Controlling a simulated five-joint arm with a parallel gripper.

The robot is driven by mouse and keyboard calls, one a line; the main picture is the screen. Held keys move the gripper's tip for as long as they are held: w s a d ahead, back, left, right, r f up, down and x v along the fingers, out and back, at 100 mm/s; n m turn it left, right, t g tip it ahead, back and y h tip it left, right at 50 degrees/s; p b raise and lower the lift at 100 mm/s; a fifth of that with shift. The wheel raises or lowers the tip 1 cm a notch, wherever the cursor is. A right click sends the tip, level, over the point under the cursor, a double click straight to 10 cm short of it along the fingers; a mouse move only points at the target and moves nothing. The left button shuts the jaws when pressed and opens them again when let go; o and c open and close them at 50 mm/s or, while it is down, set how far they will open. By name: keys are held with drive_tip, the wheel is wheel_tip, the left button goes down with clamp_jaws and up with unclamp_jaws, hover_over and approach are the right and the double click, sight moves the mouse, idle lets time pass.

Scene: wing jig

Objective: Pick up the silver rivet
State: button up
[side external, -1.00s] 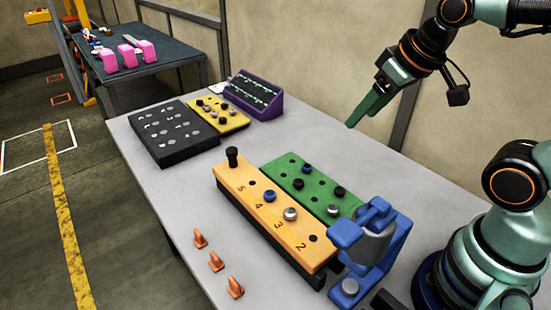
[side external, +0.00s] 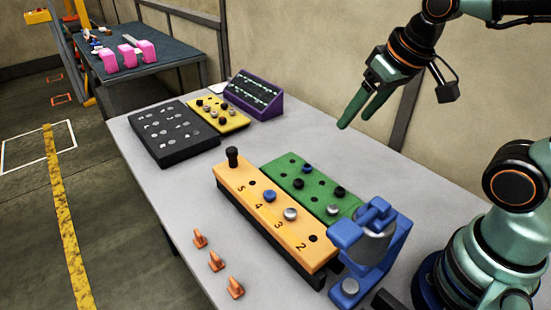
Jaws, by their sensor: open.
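A silver rivet (side external: 290,214) sits in the orange numbered block (side external: 237,183), near the number 3. Another silver rivet (side external: 333,209) sits at the near edge of the green block (side external: 285,165), close to the blue device. More silvery pieces appear among the rivets on the yellow block, too small to tell well. My gripper (side external: 355,122) is open and empty, above the table behind and to the right of the green block, fingers pointing down and left.
A blue clamp-like device (side external: 392,252) stands at the right end of the blocks. The orange block also holds a blue rivet (side external: 269,196) and a tall black peg (side external: 232,157). A yellow block (side external: 232,120), a black tray (side external: 163,153) and a purple rack (side external: 240,97) stand at the back left. Orange clips (side external: 216,261) lie in front.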

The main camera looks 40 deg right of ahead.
drive_tip(key=w+a+f+m+g, duration=0.2)
drive_tip(key=a+m+g, duration=0.1)
drive_tip(key=a, duration=0.3)
drive_tip(key=m+g, duration=0.2)
drive_tip(key=m, duration=0.2)
hover_over(290, 211)
drive_tip(key=f, duration=0.9)
drive_tip(key=shift+d+f, duration=0.3)
drive_tip(key=shift+f, duration=0.05)
drive_tip(key=shift+a+f, duration=0.15)
drive_tip(key=shift+f, duration=1.15)
drive_tip(key=shift+a+f, duration=0.1)
drive_tip(key=shift+f, duration=1.15)
clamp_jaws()
